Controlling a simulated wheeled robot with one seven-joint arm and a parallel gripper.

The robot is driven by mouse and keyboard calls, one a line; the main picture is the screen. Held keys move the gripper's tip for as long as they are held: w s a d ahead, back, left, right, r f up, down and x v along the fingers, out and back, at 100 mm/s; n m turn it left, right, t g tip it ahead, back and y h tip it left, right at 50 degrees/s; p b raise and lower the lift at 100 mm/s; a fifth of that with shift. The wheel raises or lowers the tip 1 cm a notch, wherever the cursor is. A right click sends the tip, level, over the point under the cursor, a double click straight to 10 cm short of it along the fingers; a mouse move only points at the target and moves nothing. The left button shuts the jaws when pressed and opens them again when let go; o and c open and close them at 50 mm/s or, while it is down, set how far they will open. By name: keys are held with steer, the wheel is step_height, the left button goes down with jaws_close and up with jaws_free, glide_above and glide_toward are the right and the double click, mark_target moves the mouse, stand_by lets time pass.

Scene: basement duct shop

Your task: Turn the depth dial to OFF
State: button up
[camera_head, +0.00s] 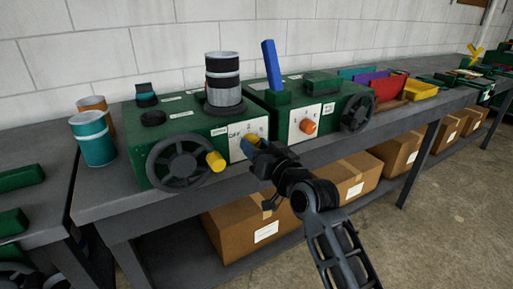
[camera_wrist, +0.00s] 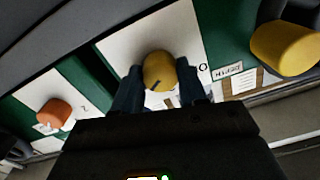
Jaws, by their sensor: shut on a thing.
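A yellow dial (camera_wrist: 158,72) with a dark pointer mark sits on a white plate (camera_wrist: 117,44) on the front of a green machine (camera_head: 195,133). My gripper (camera_head: 253,145) reaches the plate from the front right in the head view. In the wrist view its two blue fingers (camera_wrist: 158,88) stand on either side of the dial and are shut on it. The head view shows the word OFF on the plate, left of the dial. Most of the dial is hidden behind my gripper there. I cannot read the dial's exact setting.
Left of the plate is a black handwheel (camera_head: 180,163) with a yellow knob (camera_head: 215,161). To the right, a second green machine has an orange dial (camera_head: 308,126) and another handwheel (camera_head: 356,112). Cardboard boxes (camera_head: 247,216) stand on the shelf below the bench.

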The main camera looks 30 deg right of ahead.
steer(key=n+b, duration=1.1)
steer(key=n, duration=1.2)
steer(key=shift+b, duration=0.35)
steer(key=shift+n, duration=0.3)
steer(key=o, duration=1.1)
steer(key=shift+c, duration=0.2)
steer(key=s, duration=0.7)
steer(key=shift+s+a, duration=0.2)
steer(key=shift+s, duration=0.2)
